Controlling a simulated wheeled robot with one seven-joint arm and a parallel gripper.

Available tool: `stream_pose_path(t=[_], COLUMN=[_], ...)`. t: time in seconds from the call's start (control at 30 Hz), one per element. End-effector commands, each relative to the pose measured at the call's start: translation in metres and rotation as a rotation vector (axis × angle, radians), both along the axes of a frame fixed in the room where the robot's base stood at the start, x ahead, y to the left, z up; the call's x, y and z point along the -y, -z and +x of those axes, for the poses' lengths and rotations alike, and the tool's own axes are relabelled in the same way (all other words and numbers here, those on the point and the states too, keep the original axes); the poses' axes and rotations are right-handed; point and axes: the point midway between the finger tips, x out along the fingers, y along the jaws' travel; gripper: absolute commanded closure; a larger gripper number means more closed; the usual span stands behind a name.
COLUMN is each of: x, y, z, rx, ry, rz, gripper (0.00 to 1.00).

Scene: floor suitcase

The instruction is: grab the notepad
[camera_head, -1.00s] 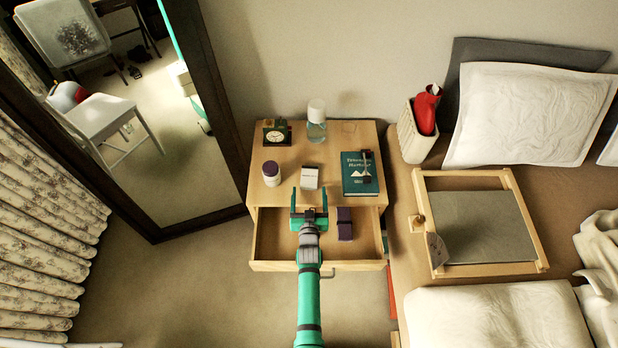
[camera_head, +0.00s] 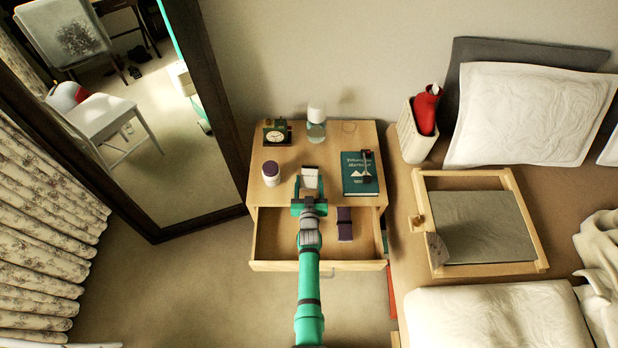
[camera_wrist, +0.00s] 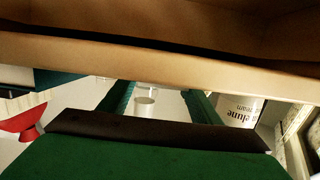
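A small white pad-like item with a dark top edge (camera_head: 311,180), which looks like the notepad, stands near the front edge of the nightstand top. My gripper (camera_head: 311,187) reaches in over the open drawer, with one finger on each side of it. The fingers look apart, with a gap beside the item. In the wrist view my green fingers (camera_wrist: 160,103) are also spread, with pale background and a bottle showing between them. I cannot clearly make out the item there.
The nightstand (camera_head: 332,140) holds a clock (camera_head: 277,134), a bottle (camera_head: 316,127), a jar (camera_head: 270,173) and a teal book (camera_head: 358,178). Its drawer (camera_head: 275,265) is pulled open, with a purple item (camera_head: 345,224) inside. The bed is at right, a mirror (camera_head: 175,150) at left.

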Motion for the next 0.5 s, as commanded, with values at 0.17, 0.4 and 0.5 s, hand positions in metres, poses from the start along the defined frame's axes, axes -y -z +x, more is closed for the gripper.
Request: stream_pose_path(t=[0.17,0.4,0.5], x=[0.0000,0.0000,0.0009], y=[0.0002,-0.0002,-0.0023], z=[-0.0002,-0.0003,-0.0003], rx=[-0.001,0.000,0.000], ry=[0.000,0.000,0.001], rz=[0.000,0.000,0.000], gripper=[0.72,0.72,0.72])
